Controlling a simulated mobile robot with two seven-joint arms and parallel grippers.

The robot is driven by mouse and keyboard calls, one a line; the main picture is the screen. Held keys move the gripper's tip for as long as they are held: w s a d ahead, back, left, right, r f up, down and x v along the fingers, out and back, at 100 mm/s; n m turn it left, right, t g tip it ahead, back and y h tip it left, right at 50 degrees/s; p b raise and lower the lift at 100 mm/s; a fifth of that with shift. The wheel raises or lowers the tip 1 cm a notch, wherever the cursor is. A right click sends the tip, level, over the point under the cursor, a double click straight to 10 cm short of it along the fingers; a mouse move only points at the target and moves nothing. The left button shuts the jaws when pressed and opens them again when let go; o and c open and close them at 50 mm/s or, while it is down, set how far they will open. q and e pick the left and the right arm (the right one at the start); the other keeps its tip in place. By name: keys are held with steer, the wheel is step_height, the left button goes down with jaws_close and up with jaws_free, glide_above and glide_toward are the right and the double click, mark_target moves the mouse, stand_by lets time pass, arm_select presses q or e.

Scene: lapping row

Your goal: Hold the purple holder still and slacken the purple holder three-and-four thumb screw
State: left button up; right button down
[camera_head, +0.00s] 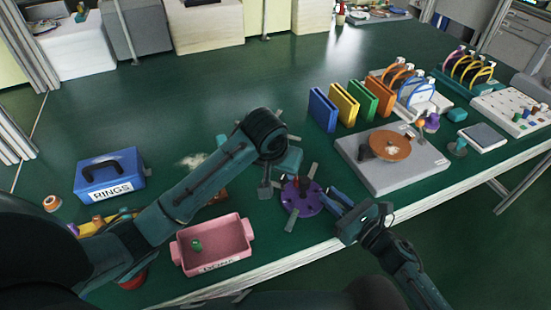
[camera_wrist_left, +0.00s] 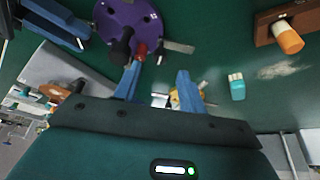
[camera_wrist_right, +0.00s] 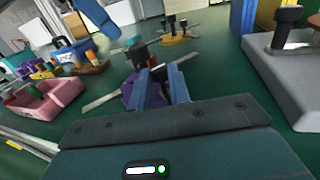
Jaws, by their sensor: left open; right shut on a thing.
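The purple holder (camera_head: 301,198) is a round disc near the front edge of the green table, with grey bars sticking out. In the left wrist view the purple holder (camera_wrist_left: 128,14) carries a black knob (camera_wrist_left: 121,46) and a red knob (camera_wrist_left: 141,49); I cannot tell which thumb screw is three-and-four. My left gripper (camera_wrist_left: 158,84) is open, its fingertips close to these knobs, with nothing between them. My right gripper (camera_head: 338,197) is shut on the holder's right edge; in the right wrist view the holder (camera_wrist_right: 130,96) is partly hidden by the fingers.
A pink tray (camera_head: 213,262) and a blue RINGS box (camera_head: 109,177) are to the left. A grey plate (camera_head: 390,177) with a copper disc (camera_head: 389,147) is close on the right. Several coloured folders stand behind it. The back middle of the table is clear.

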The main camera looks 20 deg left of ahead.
arm_select(q)
steer(key=v, duration=0.7)
steer(key=shift+r, duration=0.25)
steer(key=shift+s, duration=0.15)
arm_select(e)
steer(key=c, duration=1.2)
jaws_free()
steer(key=shift+c, duration=0.2)
